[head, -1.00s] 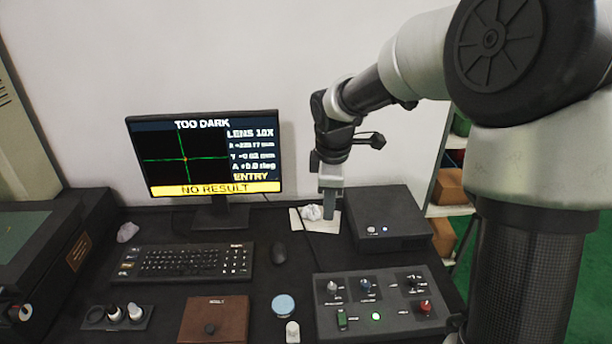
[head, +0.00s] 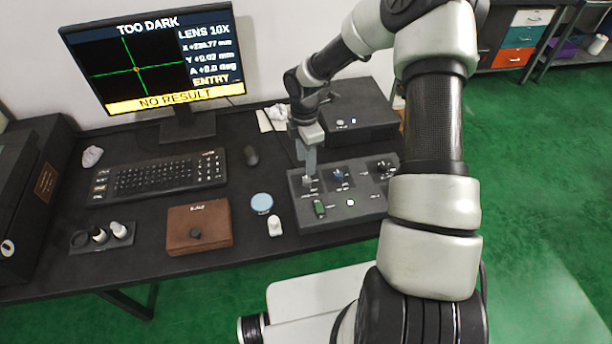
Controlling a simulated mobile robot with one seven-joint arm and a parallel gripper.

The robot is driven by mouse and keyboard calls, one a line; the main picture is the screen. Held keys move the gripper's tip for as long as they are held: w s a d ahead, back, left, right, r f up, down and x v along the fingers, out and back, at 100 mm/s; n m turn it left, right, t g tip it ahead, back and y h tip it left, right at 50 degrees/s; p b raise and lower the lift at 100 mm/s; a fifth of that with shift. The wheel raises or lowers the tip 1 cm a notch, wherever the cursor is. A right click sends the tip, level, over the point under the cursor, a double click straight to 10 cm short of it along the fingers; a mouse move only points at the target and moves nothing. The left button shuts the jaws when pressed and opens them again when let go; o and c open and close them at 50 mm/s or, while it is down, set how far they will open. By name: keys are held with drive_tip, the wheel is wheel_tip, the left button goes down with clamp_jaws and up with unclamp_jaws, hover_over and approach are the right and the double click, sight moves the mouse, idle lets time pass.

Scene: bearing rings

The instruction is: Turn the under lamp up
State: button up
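The control box (head: 335,222) is a dark slanted panel at the front right of the desk. Its left knob (head: 307,186) is silver and partly hidden by my gripper; a blue knob (head: 339,177) is to its right. My gripper (head: 309,172) points down at the silver knob, its fingertips at or just above it. I cannot tell whether the fingers touch or grip it. The labels are too small to read, so I cannot tell which knob is the under lamp's. The monitor (head: 157,56) reads "TOO DARK" and "NO RESULT".
A green switch (head: 319,208) and a pale round button (head: 350,203) sit in front of the knobs. A dark knob (head: 384,166) is near my arm. A blue disc (head: 262,203), white bottle (head: 274,226) and brown box (head: 199,231) stand left of the panel.

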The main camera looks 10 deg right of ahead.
sight(306, 179)
wheel_tip(306, 179, down, 8)
drive_tip(key=shift+s+r, duration=0.1)
drive_tip(key=shift+r, duration=0.15)
clamp_jaws()
